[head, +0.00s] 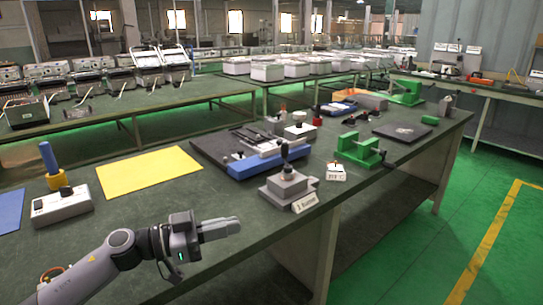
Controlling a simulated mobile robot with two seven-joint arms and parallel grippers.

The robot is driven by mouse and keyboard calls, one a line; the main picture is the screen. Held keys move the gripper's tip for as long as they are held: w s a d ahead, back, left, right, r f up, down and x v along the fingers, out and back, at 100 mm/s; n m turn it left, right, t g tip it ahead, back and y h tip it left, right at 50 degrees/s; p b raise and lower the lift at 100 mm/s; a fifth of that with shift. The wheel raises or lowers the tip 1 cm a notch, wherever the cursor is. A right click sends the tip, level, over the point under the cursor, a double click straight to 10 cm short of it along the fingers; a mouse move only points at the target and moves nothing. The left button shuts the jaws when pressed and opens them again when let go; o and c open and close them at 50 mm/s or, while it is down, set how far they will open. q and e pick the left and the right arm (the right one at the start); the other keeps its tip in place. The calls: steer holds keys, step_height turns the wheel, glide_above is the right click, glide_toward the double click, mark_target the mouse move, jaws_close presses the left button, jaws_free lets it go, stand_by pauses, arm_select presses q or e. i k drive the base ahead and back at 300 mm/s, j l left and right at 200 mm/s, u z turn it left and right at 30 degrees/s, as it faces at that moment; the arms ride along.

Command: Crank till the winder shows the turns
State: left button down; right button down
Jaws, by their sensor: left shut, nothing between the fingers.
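A grey block-shaped device (287,190) with an upright black-knobbed handle (285,152) stands at the bench's front edge. It has a tilted label plate in front; its lettering is too small to read surely. A small white box (336,173) sits right of it, its face unreadable. A green clamp-like fixture (358,150) stands behind that box. I cannot tell surely which of these is the winder, and no turn count is legible. My left gripper (238,225) is shut and empty, left of and nearer than the grey device, apart from it. My right gripper is out of view.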

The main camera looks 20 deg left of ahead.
mark_target(286, 155)
steer(key=i+j, duration=0.3)
steer(key=i, duration=0.15)
steer(key=i+j, duration=0.35)
steer(key=i, duration=0.1)
